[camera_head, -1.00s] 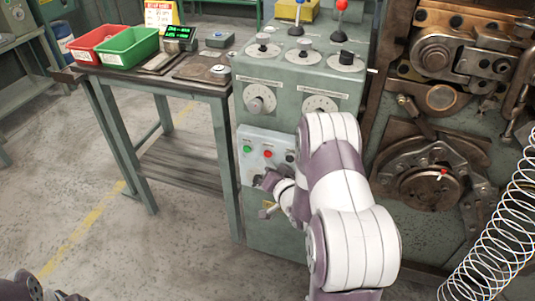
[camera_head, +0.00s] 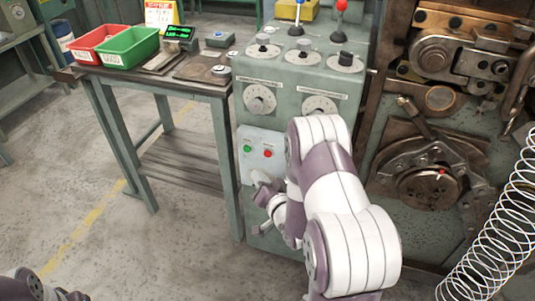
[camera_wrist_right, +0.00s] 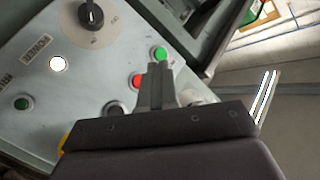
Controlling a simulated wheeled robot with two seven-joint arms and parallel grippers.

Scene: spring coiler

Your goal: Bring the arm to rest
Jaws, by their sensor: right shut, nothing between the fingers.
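My right gripper (camera_head: 262,182) is shut and empty in front of the grey-green control cabinet (camera_head: 292,90), just below the button panel. In the right wrist view its fingers (camera_wrist_right: 157,78) are together, with nothing between them. They overlap the button panel in that view, near a green button (camera_wrist_right: 158,54) and a red button (camera_wrist_right: 137,82); I cannot tell how wide the gap to the panel is. In the head view the green button (camera_head: 247,149) and red button (camera_head: 267,153) show above the gripper. A piece of my left arm shows at the bottom left; its gripper does not show.
A side table (camera_head: 150,82) left of the cabinet holds a red bin (camera_head: 92,43), a green bin (camera_head: 128,46) and a green-lit display. The coiler (camera_head: 440,110) stands on the right, with a large spring (camera_head: 505,225) before it. Open floor (camera_head: 120,250) lies front left.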

